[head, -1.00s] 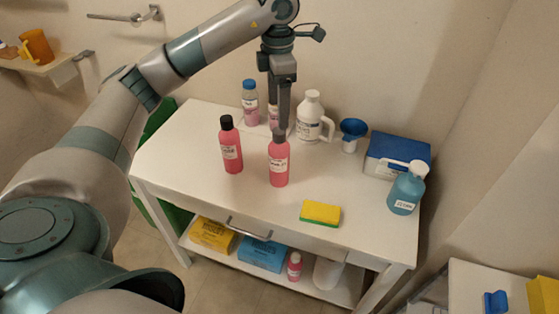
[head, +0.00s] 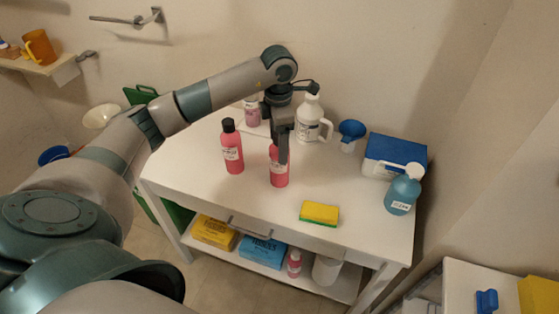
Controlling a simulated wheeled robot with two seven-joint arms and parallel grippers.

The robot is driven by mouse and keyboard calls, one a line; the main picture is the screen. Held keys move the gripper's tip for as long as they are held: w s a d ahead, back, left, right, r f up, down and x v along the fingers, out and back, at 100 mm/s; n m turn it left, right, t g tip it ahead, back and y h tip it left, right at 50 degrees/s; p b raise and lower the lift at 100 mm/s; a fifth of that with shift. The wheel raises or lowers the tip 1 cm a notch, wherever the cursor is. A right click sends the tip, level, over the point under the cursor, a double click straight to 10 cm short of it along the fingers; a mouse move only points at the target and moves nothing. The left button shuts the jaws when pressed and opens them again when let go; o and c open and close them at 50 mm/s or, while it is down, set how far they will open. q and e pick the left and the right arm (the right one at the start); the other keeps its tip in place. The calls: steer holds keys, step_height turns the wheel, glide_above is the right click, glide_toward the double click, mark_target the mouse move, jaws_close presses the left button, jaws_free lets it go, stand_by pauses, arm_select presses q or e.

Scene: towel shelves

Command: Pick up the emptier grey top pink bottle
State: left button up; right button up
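A pink bottle (head: 279,174) with a white label stands upright on the white table; its top is hidden by my gripper. My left gripper (head: 281,153) points down over the top of this bottle, with its fingers at the bottle's neck; whether they grip it is not clear. A second pink bottle (head: 232,154) with a black cap stands to its left. A clear bottle with pink liquid (head: 251,112) stands behind, partly hidden by my arm. My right gripper is not in view.
Boxes and a small pink bottle (head: 294,264) sit on the lower shelf.

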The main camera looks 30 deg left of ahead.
arm_select(q)
steer(key=shift+f+p, duration=0.3)
steer(key=shift+p, duration=0.15)
step_height(320, 180, down, 5)
steer(key=shift+r+p, duration=0.2)
steer(key=shift+p, duration=0.95)
steer(key=c, duration=1.1)
steer(key=shift+w+r, duration=0.1)
steer(key=shift+r, duration=0.05)
steer(key=shift+c, duration=0.2)
